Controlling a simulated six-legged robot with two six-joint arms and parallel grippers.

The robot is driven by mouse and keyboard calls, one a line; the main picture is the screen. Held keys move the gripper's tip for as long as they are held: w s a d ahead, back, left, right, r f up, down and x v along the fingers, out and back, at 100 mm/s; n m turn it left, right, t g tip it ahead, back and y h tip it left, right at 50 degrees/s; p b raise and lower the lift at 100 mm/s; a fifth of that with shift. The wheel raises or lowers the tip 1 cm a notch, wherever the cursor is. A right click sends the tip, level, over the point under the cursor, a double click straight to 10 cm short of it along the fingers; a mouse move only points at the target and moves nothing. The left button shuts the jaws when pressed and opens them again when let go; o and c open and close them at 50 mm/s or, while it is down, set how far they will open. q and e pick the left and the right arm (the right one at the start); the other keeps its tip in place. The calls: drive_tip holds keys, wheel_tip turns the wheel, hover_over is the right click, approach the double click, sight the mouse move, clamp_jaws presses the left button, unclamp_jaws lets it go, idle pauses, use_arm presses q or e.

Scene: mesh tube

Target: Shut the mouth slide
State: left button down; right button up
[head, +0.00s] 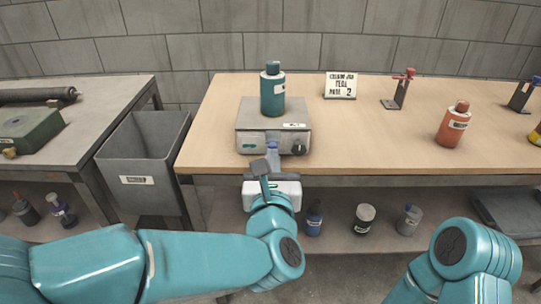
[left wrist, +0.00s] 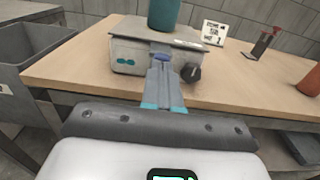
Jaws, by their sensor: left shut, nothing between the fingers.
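A grey metal box (head: 247,120) stands near the front edge of the wooden table, with a teal bottle (head: 272,92) upright on top. Its front face has a teal mark at left and a dark round knob (head: 299,148) at right; the knob also shows in the left wrist view (left wrist: 194,73). My left gripper (head: 272,152) is shut and empty, its tips at the middle of the box front. A small blue part (left wrist: 162,57) shows at the fingertips; I cannot tell whether they touch it. I cannot clearly make out a mouth slide. My right gripper is out of view.
The wooden table (head: 370,140) also holds a white sign (head: 340,86), a red-topped stand (head: 399,90) and an orange bottle (head: 453,124). A grey bin (head: 140,155) stands at left. Several containers sit on the shelf below.

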sight(271, 145)
use_arm(q)
drive_tip(key=shift+w, duration=0.2)
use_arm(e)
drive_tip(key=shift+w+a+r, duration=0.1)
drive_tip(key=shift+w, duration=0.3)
use_arm(q)
drive_tip(key=shift+s, duration=0.1)
drive_tip(key=w+b, duration=0.2)
drive_tip(key=w, duration=0.1)
drive_tip(key=shift+w+f, duration=0.2)
drive_tip(key=shift+w, duration=0.1)
drive_tip(key=shift+r, duration=0.45)
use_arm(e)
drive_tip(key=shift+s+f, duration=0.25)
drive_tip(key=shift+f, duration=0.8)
use_arm(q)
drive_tip(key=shift+a, duration=0.1)
